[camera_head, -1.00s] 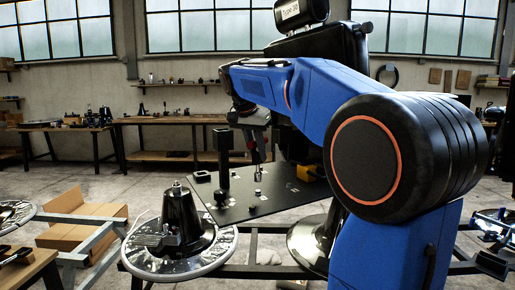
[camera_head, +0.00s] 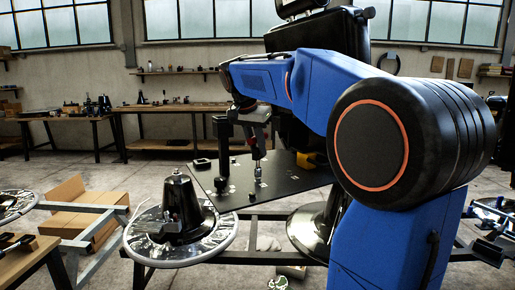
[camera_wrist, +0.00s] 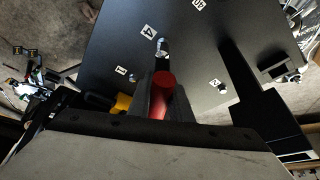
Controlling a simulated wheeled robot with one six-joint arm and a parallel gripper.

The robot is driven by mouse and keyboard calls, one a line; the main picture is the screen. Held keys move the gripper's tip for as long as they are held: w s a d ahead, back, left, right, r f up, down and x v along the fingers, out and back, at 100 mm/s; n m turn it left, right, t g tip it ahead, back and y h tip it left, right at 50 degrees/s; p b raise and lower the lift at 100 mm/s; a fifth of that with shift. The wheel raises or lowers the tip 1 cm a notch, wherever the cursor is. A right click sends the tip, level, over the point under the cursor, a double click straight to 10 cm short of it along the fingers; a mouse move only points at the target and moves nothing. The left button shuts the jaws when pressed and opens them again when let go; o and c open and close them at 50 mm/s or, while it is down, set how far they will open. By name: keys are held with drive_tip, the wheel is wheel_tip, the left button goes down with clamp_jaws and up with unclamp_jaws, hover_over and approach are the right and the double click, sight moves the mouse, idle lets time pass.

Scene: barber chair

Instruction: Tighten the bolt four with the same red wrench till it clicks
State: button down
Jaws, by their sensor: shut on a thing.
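My gripper (camera_wrist: 158,98) is shut on the red wrench (camera_wrist: 163,85), whose round red end shows between the fingers in the wrist view. Beyond it, a silver metal piece (camera_wrist: 162,46) stands by the label marked 4 on the black plate (camera_wrist: 185,55); I cannot tell whether it is bolt four or the wrench's tip. In the head view my gripper (camera_head: 258,140) points down over the plate (camera_head: 290,180), with a silver part (camera_head: 258,172) upright below it. Whether wrench and bolt touch is hidden.
A black post (camera_head: 222,150) rises from the plate left of my gripper. A yellow object (camera_head: 305,160) is at the plate's far side. A black cone on a round silver-rimmed base (camera_head: 180,210) stands at left. A cardboard box (camera_head: 80,210) lies on the floor.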

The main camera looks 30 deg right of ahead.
drive_tip(key=shift+f, duration=0.7)
idle(0.4)
drive_tip(key=m+g, duration=0.1)
drive_tip(key=m, duration=0.1)
drive_tip(key=shift+w+m, duration=0.1)
drive_tip(key=shift+m, duration=0.2)
drive_tip(key=shift+m+g, duration=0.5)
drive_tip(key=shift+m, duration=0.5)
drive_tip(key=m+g, duration=0.1)
drive_tip(key=m, duration=0.1)
drive_tip(key=shift+m, duration=0.4)
drive_tip(key=shift+m+g, duration=0.4)
drive_tip(key=shift+m, duration=0.5)
